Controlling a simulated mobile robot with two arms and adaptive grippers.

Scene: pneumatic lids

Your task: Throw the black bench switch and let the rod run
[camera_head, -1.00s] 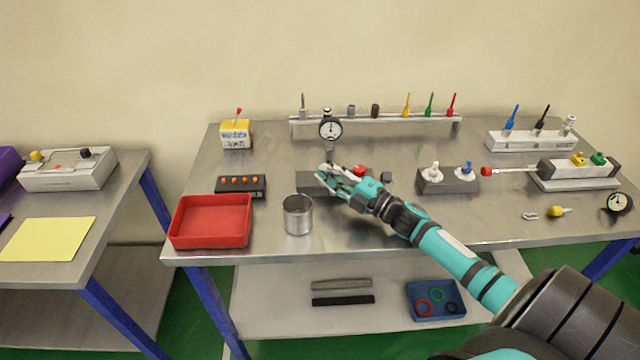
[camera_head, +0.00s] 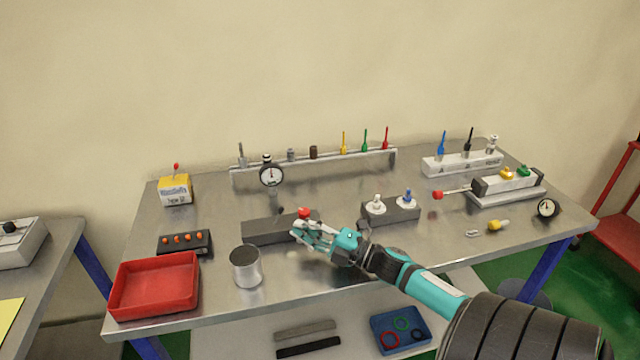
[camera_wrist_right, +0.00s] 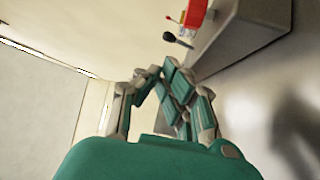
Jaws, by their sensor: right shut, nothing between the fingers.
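A dark grey block (camera_head: 262,231) lies mid-bench with a red knob (camera_head: 304,213) on it. A small black knob (camera_head: 281,210) shows at its back edge; in the right wrist view a black ball-ended lever (camera_wrist_right: 174,38) juts from the grey block beside a red part. My right gripper (camera_head: 296,232) is shut and empty at the block's front right, hiding that end. Its fingers also show in the right wrist view (camera_wrist_right: 152,72), apart from the black lever. A rod with a red tip (camera_head: 438,195) sticks out left from a cylinder (camera_head: 495,185). My left gripper is out of view.
A metal cup (camera_head: 245,266) and red tray (camera_head: 115,294) stand front left, near a strip of orange buttons (camera_head: 185,242). A grey block with white and blue knobs (camera_head: 390,212) stands right of my gripper. A gauge stand (camera_head: 271,176) is behind. Bare bench lies right of centre.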

